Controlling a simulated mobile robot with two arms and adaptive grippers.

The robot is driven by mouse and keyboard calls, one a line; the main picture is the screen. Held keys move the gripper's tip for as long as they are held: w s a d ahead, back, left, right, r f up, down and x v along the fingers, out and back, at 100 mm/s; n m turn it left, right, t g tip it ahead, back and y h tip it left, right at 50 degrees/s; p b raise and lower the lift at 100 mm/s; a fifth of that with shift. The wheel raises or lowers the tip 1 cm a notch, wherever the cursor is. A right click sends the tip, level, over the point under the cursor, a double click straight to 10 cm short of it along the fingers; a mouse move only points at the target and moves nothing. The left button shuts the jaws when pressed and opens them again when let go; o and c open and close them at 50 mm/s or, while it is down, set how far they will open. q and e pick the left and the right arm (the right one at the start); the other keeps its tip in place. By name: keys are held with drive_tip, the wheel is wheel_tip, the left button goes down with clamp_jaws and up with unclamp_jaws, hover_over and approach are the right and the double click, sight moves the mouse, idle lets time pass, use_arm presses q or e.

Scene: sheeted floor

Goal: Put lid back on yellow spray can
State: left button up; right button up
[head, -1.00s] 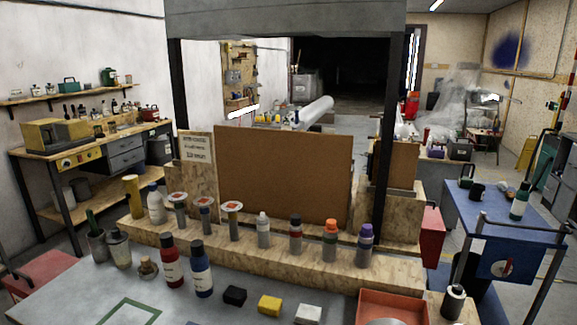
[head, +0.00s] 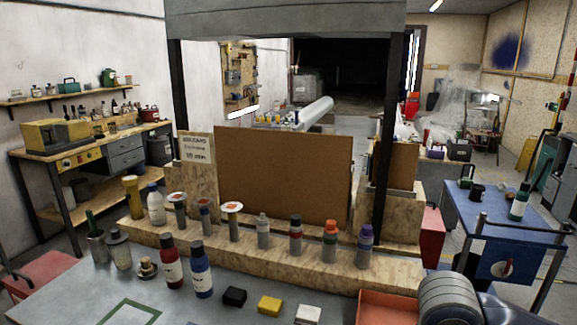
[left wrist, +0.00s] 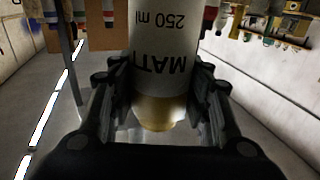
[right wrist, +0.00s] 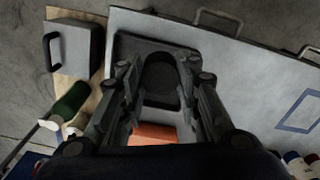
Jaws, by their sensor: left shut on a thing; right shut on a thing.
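In the left wrist view, my left gripper (left wrist: 158,112) is shut on a spray can (left wrist: 162,55). Its pale label reads "MATT" and "250 ml" upside down, and its near end is yellow. Its far end is cut off by the frame's top. In the right wrist view, my right gripper (right wrist: 160,85) is closed around a dark rounded thing (right wrist: 160,78). I cannot tell for sure that this is the lid. The left gripper is out of the head view, where only part of my right arm shows at the lower right.
The grey table holds a red bottle (head: 170,262), a blue bottle (head: 200,270), a black block (head: 234,296), a yellow block (head: 269,305) and a white block (head: 308,315). An orange-red tray (head: 385,302) is beside my right arm. Several bottles stand on a wooden ledge (head: 290,272) behind.

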idle(0.5)
use_arm(q)
drive_tip(key=w+d+m+g+h, duration=0.2)
drive_tip(key=w+d+m+h, duration=0.1)
drive_tip(key=d, duration=0.4)
drive_tip(key=w+d+r+m+g+h, duration=0.1)
drive_tip(key=w+d+m+g+h, duration=0.1)
drive_tip(key=d+m+h, duration=0.3)
drive_tip(key=w+d+h, duration=0.1)
drive_tip(key=d+h, duration=0.1)
drive_tip(key=h, duration=0.1)
drive_tip(key=shift+h, duration=0.3)
use_arm(e)
drive_tip(key=w+a+r, duration=0.3)
drive_tip(key=a+r, duration=0.5)
drive_tip(key=a, duration=0.4)
drive_tip(key=w+a+r, duration=0.3)
drive_tip(key=a+r, duration=0.6)
drive_tip(key=a, duration=0.3)
drive_tip(key=shift+w+n, duration=0.15)
drive_tip(key=shift+n, duration=0.15)
drive_tip(key=shift+f, duration=0.1)
drive_tip(key=shift+d+f, duration=0.1)
drive_tip(key=shift+f, duration=1.85)
